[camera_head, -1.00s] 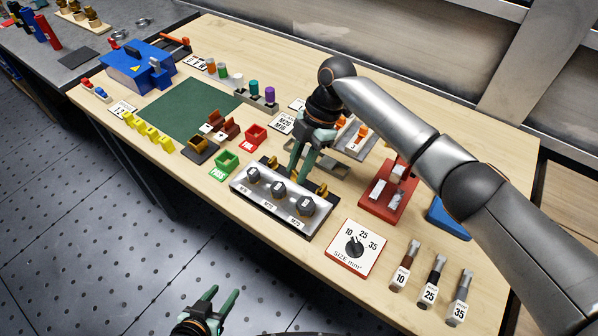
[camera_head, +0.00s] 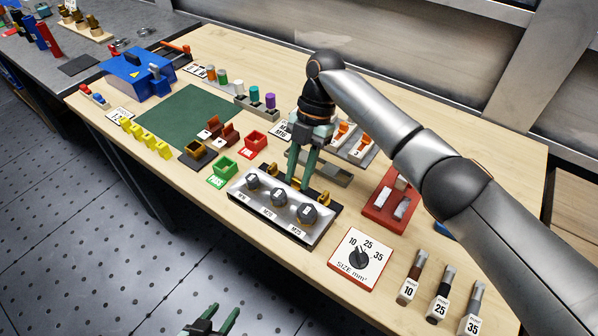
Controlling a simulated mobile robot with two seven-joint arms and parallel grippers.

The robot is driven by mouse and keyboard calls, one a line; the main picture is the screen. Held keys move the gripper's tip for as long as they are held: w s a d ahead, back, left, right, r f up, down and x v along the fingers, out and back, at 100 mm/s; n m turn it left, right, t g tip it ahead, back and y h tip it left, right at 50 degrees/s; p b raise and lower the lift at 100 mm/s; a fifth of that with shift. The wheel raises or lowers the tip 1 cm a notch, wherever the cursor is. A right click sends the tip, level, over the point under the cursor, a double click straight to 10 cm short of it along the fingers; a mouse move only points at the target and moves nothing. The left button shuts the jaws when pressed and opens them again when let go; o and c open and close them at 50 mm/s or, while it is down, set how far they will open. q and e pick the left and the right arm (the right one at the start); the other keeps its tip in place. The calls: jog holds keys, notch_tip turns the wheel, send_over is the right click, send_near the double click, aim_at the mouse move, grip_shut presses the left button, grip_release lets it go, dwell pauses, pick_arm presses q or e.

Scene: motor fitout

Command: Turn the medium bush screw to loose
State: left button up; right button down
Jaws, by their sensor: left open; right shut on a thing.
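The bush fixture (camera_head: 240,196) is a silver-and-black block with three dark hex pieces, the middle one (camera_head: 275,200) between two others. Brass screws stand along its back edge: one at the left (camera_head: 273,169) and one at the right (camera_head: 323,198). My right gripper (camera_head: 297,184) points down from above with its fingers at the back edge between those two, behind the middle hex piece. It is shut on the middle brass screw, which the fingers mostly hide, so its turn is hard to see. My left gripper (camera_head: 217,320) is open and empty at the bottom, away from the table.
A size dial card (camera_head: 345,270) lies right of the fixture, with several labelled lugs (camera_head: 440,288) beyond. A red stand (camera_head: 380,208) is behind right. Green (camera_head: 222,174) and red (camera_head: 253,141) trays lie to the left. A grey channel (camera_head: 335,172) is close behind the fingers.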

jog(key=c, duration=0.6)
grip_release()
jog(key=v, duration=1.2)
jog(key=shift+r, duration=0.25)
